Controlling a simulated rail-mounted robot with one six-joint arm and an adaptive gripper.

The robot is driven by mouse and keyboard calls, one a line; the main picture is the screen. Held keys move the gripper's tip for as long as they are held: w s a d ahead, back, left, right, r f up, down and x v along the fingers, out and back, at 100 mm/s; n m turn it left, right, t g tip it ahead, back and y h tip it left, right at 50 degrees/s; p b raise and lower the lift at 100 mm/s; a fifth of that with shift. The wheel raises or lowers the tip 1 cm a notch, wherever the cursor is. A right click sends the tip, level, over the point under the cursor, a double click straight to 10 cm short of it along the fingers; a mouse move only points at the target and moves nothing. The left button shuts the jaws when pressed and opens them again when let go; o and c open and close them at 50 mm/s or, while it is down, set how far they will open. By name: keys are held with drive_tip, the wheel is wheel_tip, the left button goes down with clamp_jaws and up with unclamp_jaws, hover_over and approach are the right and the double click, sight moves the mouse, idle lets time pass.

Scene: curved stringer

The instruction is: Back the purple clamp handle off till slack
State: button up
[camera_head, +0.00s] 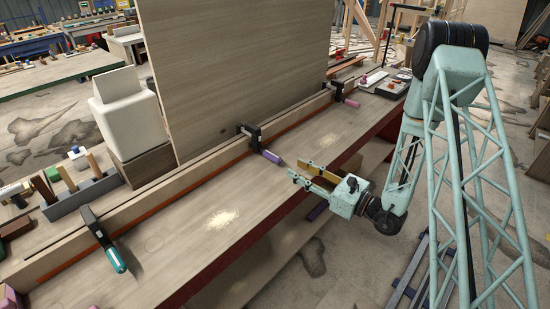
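The clamp with the purple handle (272,158) sits on the curved stringer (190,184) near the middle of the bench. Its dark body (251,138) grips the strip, and the handle points right and toward the front. My gripper (301,168) is open, with its two fingers apart and nothing seen between them. The fingertips face the free end of the purple handle, a short gap to its right. The handle appears outside the fingers, not between them. The exact height difference cannot be told from this view.
A clamp with a teal handle (115,260) stands at front left, and one with a pink handle (350,102) farther back. A tall wooden panel (230,65) rises behind the stringer. A tool rack (85,193) stands at left. The bench top (165,248) in front is mostly clear.

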sight(280, 161)
drive_tip(key=shift+w+d+f+m+t+h, duration=0.15)
drive_tip(key=shift+w+d+f+m+t, duration=0.2)
drive_tip(key=shift+f, duration=0.3)
drive_tip(key=shift+w+d+f+m+t+h, duration=0.15)
drive_tip(key=shift+d+f, duration=0.25)
drive_tip(key=shift+f, duration=0.25)
drive_tip(key=shift+a, duration=0.1)
drive_tip(key=shift+b+x, duration=0.65)
drive_tip(key=shift+x, duration=6.2)
drive_tip(key=shift+c, duration=0.2)
drive_tip(key=c, duration=0.8)
